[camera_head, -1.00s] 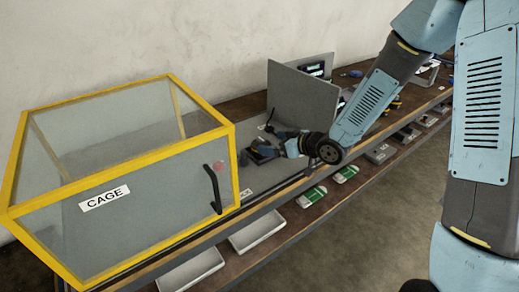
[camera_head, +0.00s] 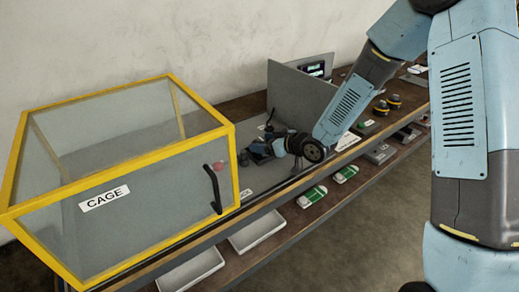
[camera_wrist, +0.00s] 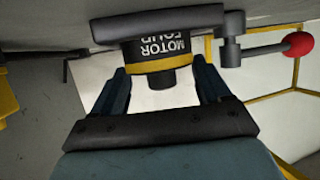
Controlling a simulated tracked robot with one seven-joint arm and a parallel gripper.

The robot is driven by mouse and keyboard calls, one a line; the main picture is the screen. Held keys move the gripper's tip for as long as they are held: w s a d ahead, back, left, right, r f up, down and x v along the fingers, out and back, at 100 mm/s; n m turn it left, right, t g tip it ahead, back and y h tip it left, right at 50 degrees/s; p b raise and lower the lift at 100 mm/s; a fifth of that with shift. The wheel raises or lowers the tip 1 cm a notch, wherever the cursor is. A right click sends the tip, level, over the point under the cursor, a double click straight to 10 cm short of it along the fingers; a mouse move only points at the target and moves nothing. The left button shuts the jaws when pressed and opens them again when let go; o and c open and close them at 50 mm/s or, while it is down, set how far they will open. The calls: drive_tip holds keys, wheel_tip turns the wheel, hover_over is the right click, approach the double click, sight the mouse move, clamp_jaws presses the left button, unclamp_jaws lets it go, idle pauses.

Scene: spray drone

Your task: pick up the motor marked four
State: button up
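The motor marked four (camera_wrist: 158,58) shows in the wrist view, its black and yellow body reading MOTOR FOUR upside down. It sits under a grey arm-like bar with a clamp. My gripper (camera_wrist: 162,88) is open, with one dark finger on each side of the motor's lower end. Gaps show between the fingers and the motor, and I cannot tell that either touches it. In the head view my gripper (camera_head: 259,151) is low over the grey bench surface, beside the cage; the motor cannot be made out there.
A lever with a red knob (camera_wrist: 298,43) sticks out right of the motor. The yellow-framed cage (camera_head: 120,150) stands left of my gripper. A grey upright panel (camera_head: 300,95) stands behind it. White trays (camera_head: 256,230) and green-white packs (camera_head: 312,196) lie on the lower shelf.

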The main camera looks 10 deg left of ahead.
drive_tip(key=c, duration=1)
drive_tip(key=shift+r, duration=0.1)
drive_tip(key=shift+c, duration=0.2)
